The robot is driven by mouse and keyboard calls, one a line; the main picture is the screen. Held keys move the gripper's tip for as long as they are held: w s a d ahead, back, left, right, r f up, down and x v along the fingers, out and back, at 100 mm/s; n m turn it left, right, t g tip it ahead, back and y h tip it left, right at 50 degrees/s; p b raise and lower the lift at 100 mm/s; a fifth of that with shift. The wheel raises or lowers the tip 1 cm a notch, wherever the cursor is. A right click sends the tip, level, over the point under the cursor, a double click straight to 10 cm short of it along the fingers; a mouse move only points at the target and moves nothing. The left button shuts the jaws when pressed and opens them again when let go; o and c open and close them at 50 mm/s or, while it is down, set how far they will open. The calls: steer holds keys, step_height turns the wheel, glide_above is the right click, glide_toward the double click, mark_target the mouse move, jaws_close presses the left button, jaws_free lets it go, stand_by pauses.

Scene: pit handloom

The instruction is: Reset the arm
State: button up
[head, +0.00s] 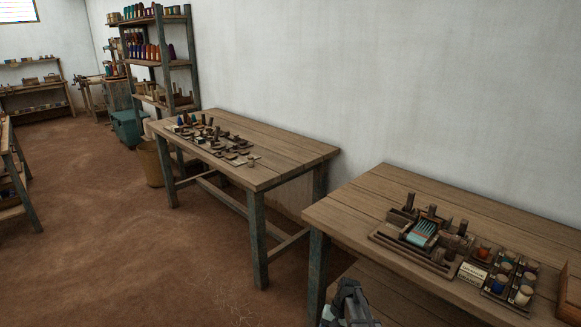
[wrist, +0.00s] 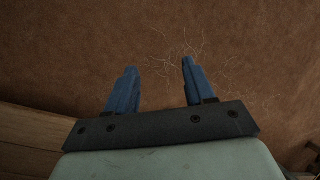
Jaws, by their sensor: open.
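My gripper (wrist: 159,68) shows in the wrist view with its two blue fingers apart and nothing between them. It points down over the brown earth floor (wrist: 60,50), which has pale thread-like marks. In the head view, a grey part of my arm shows at the bottom edge, in front of the near table (head: 345,205); my fingertips cannot be made out there. The near table carries a small loom-like device (head: 424,232) with teal threads and a dark tray of small coloured pots (head: 503,275).
A second wooden table (head: 290,153) with many small pieces stands further left. Behind it are a shelf of coloured spools (head: 150,52), a teal box (head: 127,127) and a basket (head: 150,163). A wooden edge (wrist: 35,125) lies left of my gripper. Open floor is at the left.

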steer(key=s+d+f+n+g+h, duration=0.1)
steer(key=s+f, duration=0.3)
steer(key=s, duration=0.9)
steer(key=s+d+f+g+h, duration=0.1)
steer(key=s+f, duration=0.4)
steer(key=s, duration=0.8)
steer(key=s+d+f+n+g+h, duration=0.1)
steer(key=s+f, duration=0.3)
steer(key=s, duration=0.9)
steer(key=shift+s+d+f+n+g+h, duration=0.3)
steer(key=shift+s+d+g, duration=0.1)
steer(key=shift+d+g, duration=0.15)
